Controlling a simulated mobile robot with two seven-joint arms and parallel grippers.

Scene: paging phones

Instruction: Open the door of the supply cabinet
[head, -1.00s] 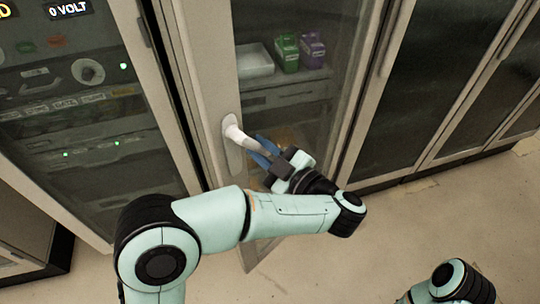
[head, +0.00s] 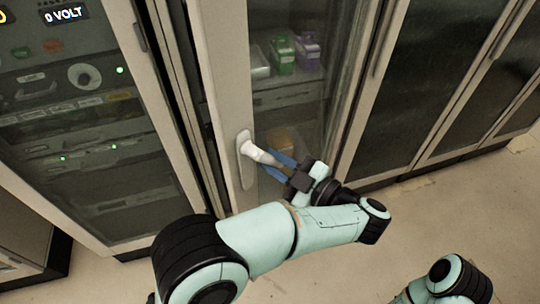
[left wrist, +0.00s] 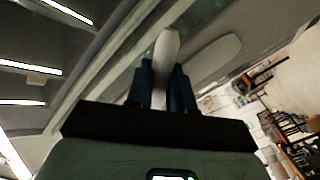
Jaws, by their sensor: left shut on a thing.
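The supply cabinet has a glass door with a pale frame (head: 222,75), and shelves show behind the glass. A white lever handle (head: 258,154) sits on the door's left frame, and it also shows in the left wrist view (left wrist: 164,62). My left gripper (head: 278,165) has its blue fingers closed on the handle's free end. In the left wrist view the two fingers (left wrist: 163,90) stand on both sides of the handle. The door's edge stands out from the cabinet on the left, so the door looks partly open. My right gripper is not in view.
On a shelf inside are a green box (head: 283,55), a purple box (head: 307,47) and a white container (head: 259,62). An equipment rack (head: 75,110) stands at the left. More glass-door cabinets (head: 435,75) line the right. The floor (head: 440,215) in front is mostly clear.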

